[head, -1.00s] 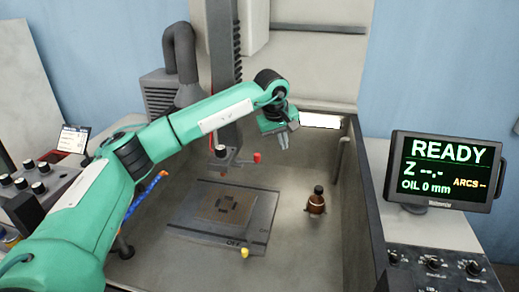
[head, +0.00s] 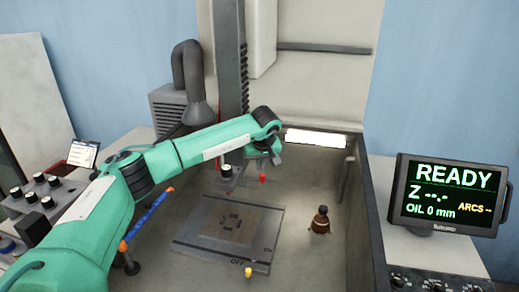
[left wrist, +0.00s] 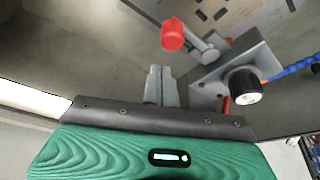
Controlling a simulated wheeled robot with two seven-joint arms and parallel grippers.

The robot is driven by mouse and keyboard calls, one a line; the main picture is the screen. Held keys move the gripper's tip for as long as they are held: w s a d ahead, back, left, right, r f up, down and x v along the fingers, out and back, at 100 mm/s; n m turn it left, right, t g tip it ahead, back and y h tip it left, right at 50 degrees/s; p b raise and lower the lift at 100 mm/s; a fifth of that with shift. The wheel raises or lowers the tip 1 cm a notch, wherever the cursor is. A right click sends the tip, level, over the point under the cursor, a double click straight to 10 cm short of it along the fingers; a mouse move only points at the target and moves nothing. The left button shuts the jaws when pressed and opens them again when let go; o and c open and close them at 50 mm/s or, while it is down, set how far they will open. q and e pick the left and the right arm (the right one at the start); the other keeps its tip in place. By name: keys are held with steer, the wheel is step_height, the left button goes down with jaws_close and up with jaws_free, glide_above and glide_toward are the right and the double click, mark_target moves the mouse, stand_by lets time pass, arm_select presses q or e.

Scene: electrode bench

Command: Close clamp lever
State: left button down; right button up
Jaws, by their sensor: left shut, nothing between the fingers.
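The clamp lever ends in a red knob (head: 263,178), low on the tool head under the dark column. In the left wrist view the red knob (left wrist: 173,35) sits on a short grey lever arm (left wrist: 206,47) sticking out from a grey clamp block (left wrist: 236,66). A black knob with a pale face (left wrist: 243,85) is on the block. My left gripper (head: 276,160) is just above and right of the red knob in the head view. Its fingers (left wrist: 158,72) are shut and empty, apart from the knob in the picture. My right gripper is not in view.
Below is a plate (head: 190,236) carrying a brown square workpiece (head: 238,232), with a yellow knob (head: 248,271) at its front. A brown bottle (head: 320,221) stands right in the tank. A blue hose (head: 148,215) rises at left. The monitor (head: 452,195) reads READY.

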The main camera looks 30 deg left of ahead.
arm_select(q)
steer(key=shift+s+d+p, duration=0.45)
steer(key=shift+s+d, duration=0.35)
steer(key=shift+s, duration=0.25)
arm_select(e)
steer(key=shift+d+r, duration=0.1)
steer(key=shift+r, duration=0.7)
